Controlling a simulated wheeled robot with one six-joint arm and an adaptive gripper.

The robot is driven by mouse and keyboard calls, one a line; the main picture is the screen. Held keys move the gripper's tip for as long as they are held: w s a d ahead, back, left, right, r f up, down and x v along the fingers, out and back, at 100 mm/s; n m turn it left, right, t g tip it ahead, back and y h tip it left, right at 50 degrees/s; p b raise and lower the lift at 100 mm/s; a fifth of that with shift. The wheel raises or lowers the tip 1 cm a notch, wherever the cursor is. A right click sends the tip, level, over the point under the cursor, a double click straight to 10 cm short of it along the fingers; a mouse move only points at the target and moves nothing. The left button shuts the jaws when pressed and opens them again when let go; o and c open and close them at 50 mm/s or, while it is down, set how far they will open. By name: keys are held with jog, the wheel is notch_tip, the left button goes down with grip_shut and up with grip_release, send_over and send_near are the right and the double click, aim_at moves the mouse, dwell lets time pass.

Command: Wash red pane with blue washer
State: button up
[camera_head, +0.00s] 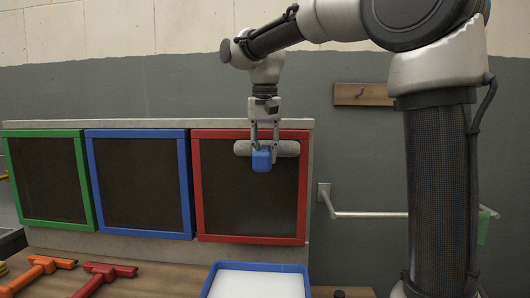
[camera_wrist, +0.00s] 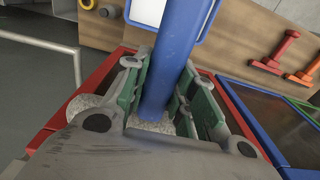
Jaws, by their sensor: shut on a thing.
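The red pane (camera_head: 255,205) is a dark panel in a red frame, at the right end of a row of panes in the head view. My gripper (camera_head: 264,138) points down in front of its upper part and is shut on the blue washer (camera_head: 262,161). The washer has a blue handle and a grey, rough, roller-like head lying level across the top of the pane. In the wrist view the blue handle (camera_wrist: 172,62) runs between the green finger pads of my gripper (camera_wrist: 160,98). Whether the head touches the pane is unclear.
A blue pane (camera_head: 138,182) and a green pane (camera_head: 46,180) stand to the left. Below are a blue-rimmed tray (camera_head: 209,279) with a white inside, a red tool (camera_head: 104,274) and an orange tool (camera_head: 40,268). A rail (camera_head: 365,214) juts out at the right.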

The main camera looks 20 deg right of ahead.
notch_tip(320, 180, down, 28)
jog(key=shift+w+r, duration=0.15)
jog(key=shift+r, duration=0.1)
dwell(3.0)
jog(key=s+a, duration=0.2)
jog(key=s, duration=0.4)
jog(key=shift+s+a, duration=0.25)
jog(key=shift+a, duration=0.05)
